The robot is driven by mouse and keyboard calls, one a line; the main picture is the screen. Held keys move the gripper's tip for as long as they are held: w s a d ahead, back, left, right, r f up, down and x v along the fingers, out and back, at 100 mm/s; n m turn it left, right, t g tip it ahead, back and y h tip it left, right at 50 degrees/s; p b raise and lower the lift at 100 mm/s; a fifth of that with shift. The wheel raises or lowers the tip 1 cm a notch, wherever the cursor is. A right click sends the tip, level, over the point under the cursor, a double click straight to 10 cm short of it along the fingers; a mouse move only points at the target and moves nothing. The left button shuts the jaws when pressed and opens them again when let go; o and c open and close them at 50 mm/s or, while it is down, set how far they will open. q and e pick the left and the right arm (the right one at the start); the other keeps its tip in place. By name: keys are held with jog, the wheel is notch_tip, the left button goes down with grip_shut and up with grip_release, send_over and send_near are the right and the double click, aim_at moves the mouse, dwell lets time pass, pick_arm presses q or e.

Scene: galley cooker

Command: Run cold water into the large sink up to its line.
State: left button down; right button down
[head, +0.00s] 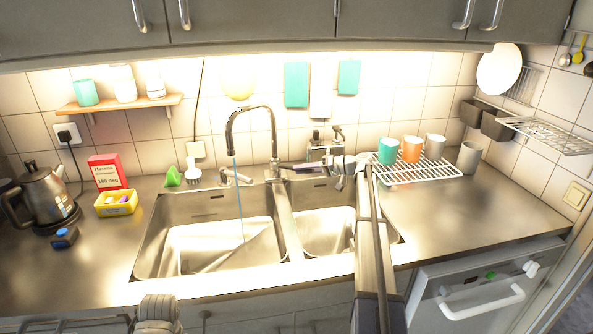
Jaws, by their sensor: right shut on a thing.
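The large sink (160,236) is the left steel basin in the head view. The tap (273,135) stands behind the basins, its curved spout over the large sink. A thin bluish water stream (239,205) falls from the spout into this basin. I cannot make out a fill line or the water level because of the glare. My right gripper (325,167) reaches in behind the small sink and is shut on the tap lever (296,166), which points right from the tap's base.
The small sink (325,190) is on the right, partly behind my right arm. A wire rack (418,171) with cups stands right of it. A kettle (44,195), a red box (107,171) and a yellow tub (117,204) stand on the left counter. The front right counter is clear.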

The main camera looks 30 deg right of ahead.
jog(key=c, duration=0.7)
grip_release()
jog(key=p+v, duration=0.1)
jog(key=v, duration=0.6)
jog(key=shift+s+d+p, duration=0.25)
jog(key=shift+d+p, duration=0.05)
jog(key=shift+p, duration=0.05)
jog(key=shift+r, duration=0.1)
